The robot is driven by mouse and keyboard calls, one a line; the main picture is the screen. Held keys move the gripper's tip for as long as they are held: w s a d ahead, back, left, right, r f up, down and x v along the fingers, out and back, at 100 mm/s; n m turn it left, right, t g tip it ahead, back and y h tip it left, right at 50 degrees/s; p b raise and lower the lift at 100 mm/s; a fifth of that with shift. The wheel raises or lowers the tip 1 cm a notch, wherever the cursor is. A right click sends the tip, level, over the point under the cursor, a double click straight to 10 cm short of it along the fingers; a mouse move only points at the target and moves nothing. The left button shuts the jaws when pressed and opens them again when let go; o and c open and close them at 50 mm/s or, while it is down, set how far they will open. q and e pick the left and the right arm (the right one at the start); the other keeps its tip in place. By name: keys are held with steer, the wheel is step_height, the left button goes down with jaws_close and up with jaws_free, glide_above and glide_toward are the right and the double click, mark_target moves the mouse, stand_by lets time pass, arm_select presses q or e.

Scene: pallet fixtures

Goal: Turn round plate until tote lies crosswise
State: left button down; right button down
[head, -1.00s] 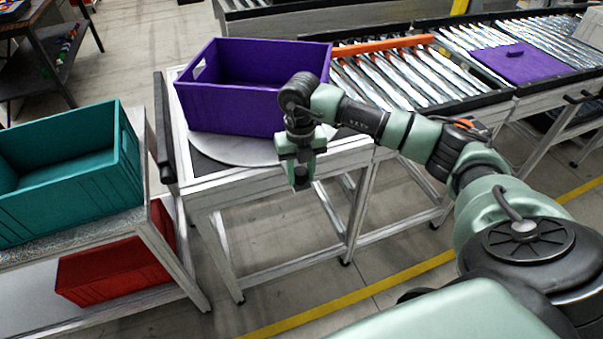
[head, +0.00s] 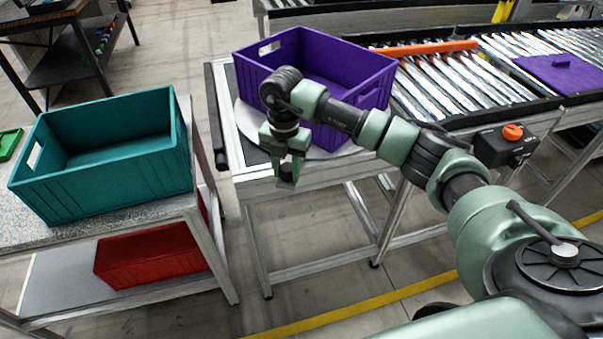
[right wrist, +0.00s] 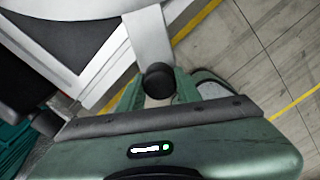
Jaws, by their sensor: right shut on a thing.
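The purple tote (head: 338,58) stands on the grey round plate (head: 322,153) on a metal-framed stand. In the head view the tote sits at an angle, and my right arm covers part of its near side. My right gripper (head: 286,176) is at the near edge of the plate, pointing down. In the right wrist view, a black round knob (right wrist: 158,80) at the end of a light grey strip (right wrist: 148,35) sits between the fingers, and the gripper is shut on it. My left gripper is not in view.
A teal tote (head: 115,165) stands on a bench at left, with a red tote (head: 150,255) on the shelf below. A roller conveyor (head: 460,85) with an orange bar (head: 425,48) and a purple panel (head: 565,72) lies behind and right. Bare floor shows beneath the stand.

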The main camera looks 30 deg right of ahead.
steer(key=w+a+m+b, duration=0.1)
steer(key=w+a, duration=0.1)
steer(key=w, duration=0.1)
steer(key=w+a+m+b, duration=0.1)
steer(key=w+a, duration=0.2)
steer(key=shift+m, duration=0.3)
steer(key=shift+w+a+r+m+b, duration=0.15)
steer(key=shift+w+a+m+b, duration=0.35)
steer(key=shift+w, duration=0.45)
steer(key=shift+r, duration=0.1)
steer(key=shift+w+a, duration=0.1)
steer(key=c, duration=1.3)
jaws_free()
steer(key=o, duration=0.3)
steer(key=shift+w+a, duration=0.1)
steer(key=shift+o, duration=0.2)
steer(key=shift+f, duration=0.2)
step_height(320, 180, up, 8)
steer(key=b, duration=0.1)
